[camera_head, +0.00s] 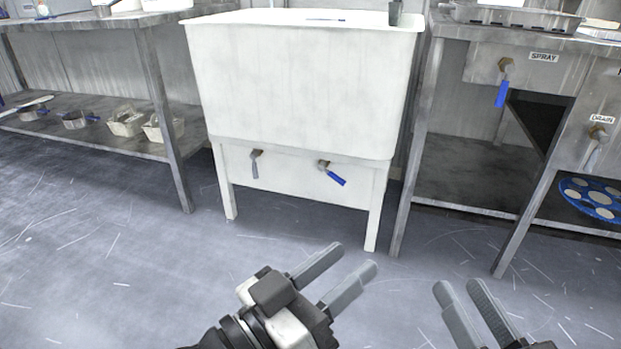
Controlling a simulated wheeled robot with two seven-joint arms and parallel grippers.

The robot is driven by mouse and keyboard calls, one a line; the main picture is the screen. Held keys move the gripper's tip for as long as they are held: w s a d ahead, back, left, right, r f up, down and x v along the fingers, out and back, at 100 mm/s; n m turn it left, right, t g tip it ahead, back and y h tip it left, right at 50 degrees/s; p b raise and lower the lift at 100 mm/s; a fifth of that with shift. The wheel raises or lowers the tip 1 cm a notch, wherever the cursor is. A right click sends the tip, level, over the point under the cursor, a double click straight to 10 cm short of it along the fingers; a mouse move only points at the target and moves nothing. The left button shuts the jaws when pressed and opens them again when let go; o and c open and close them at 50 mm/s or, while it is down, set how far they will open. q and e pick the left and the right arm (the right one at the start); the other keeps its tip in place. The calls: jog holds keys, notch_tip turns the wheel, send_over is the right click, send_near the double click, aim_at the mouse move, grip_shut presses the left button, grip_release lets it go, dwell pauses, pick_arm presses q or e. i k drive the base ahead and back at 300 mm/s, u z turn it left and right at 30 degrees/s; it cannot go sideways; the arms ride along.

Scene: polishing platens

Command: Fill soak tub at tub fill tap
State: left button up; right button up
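A white tub (300,85) on a white stand is at the upper middle of the head view. Two lever taps sit on the stand's front panel: one with a grey lever (255,164) hanging down, one with a blue lever (333,173) slanting down to the right. No label shows on these two. The tub's inside is mostly hidden, so I cannot tell its water level. My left gripper (346,278) is open and empty in front of the tub, below the taps in the picture. My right gripper (463,292) is open and empty at the bottom right. Neither touches anything.
A bench at right carries a blue-lever valve labelled SPRAY (503,82) and a grey-lever valve labelled DRAIN (597,145). A blue disc with pale circles (592,199) lies on its lower shelf. A metal bench (90,140) stands left. The floor in front is clear.

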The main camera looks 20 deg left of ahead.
aim_at(333, 176)
jog(key=u, duration=0.5)
jog(key=i, duration=0.95)
jog(key=z, duration=0.4)
jog(key=i, duration=1)
